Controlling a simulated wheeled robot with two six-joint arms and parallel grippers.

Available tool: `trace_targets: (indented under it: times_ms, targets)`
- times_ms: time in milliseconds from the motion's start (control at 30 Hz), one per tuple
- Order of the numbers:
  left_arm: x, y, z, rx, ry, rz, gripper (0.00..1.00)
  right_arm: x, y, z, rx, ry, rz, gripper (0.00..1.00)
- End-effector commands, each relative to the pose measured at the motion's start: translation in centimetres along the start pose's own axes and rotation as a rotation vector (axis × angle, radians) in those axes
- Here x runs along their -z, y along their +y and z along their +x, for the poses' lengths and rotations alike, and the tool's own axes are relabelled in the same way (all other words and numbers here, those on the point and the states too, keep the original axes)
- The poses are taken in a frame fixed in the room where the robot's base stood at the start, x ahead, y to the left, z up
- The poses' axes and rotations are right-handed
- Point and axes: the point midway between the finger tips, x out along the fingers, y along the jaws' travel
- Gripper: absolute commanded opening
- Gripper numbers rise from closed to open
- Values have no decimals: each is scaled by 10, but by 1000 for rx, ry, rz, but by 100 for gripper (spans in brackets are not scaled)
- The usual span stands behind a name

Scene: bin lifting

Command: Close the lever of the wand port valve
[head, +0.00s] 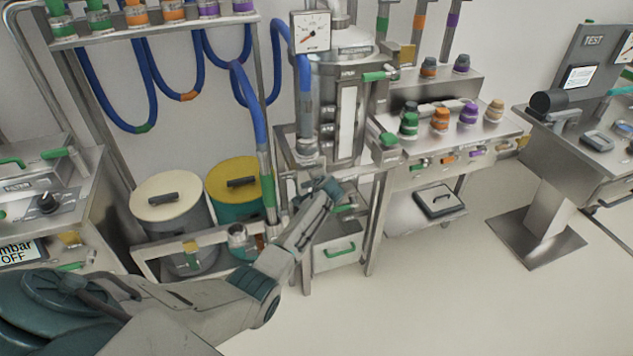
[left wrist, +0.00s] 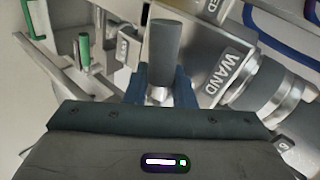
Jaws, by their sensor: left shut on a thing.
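My left arm reaches in from the left in the head view, and its gripper (head: 328,189) is at the steel column's lower front. In the left wrist view, the left gripper's blue fingers (left wrist: 161,92) are shut around the metal base of a lever (left wrist: 165,48) with a dark grey cylindrical grip. In the head view the lever is mostly hidden by the gripper. My right gripper is in neither view.
A blue hose (head: 250,115) hangs close left of the column. Two lidded drums, cream (head: 168,195) and yellow (head: 232,182), stand left of it. A green-handled lever (left wrist: 84,50) is at the left in the wrist view.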

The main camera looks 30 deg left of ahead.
Motion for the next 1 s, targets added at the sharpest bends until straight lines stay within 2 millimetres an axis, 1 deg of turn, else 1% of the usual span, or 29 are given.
trace_targets:
  times_ms: [200,400,967,1000]
  targets:
    - [0,-2,-2,-1,-71,105,0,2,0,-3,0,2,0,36]
    - [1,-4,-3,-1,-107,160,0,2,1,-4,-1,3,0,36]
    - [0,-4,-3,0,-123,183,0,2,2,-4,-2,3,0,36]
    - [0,-4,-3,0,-123,183,28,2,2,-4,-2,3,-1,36]
